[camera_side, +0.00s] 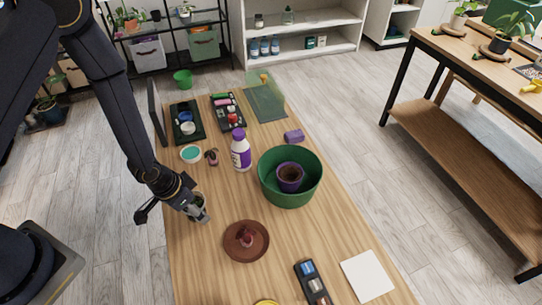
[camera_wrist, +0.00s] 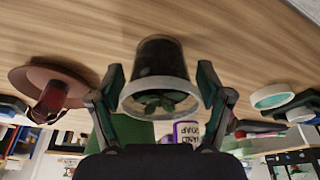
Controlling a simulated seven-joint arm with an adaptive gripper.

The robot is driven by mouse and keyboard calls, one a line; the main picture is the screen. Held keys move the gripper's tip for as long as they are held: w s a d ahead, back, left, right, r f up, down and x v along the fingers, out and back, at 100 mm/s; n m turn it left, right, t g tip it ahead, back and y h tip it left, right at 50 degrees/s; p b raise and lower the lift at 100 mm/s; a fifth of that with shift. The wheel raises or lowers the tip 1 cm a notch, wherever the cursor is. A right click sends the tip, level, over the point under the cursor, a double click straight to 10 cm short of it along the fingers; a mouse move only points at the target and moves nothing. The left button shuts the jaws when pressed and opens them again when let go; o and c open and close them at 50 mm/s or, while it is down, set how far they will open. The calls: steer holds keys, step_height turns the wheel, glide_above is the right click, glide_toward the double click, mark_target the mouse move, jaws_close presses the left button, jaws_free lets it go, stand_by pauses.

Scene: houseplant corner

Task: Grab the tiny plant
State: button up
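The tiny plant is a small green sprout (camera_wrist: 160,101) in a dark pot with a pale rim (camera_wrist: 163,60). The wrist view shows it upside down, between the two fingers of my gripper (camera_wrist: 161,75). The fingers are spread on either side of the pot, with narrow gaps beside its body; contact at the rim is unclear. In the side view my gripper (camera_side: 199,211) is low over the left edge of the wooden table, around the small pot, which is mostly hidden by the fingers.
A brown saucer (camera_side: 238,256) with a small reddish-brown item stands close by. A large green pot (camera_side: 290,199) holds a purple pot (camera_side: 290,177). A white and purple bottle (camera_side: 240,152) and teal dish (camera_side: 191,154) stand behind. A white square (camera_side: 367,276) lies front right.

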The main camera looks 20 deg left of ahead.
steer(key=c, duration=0.9)
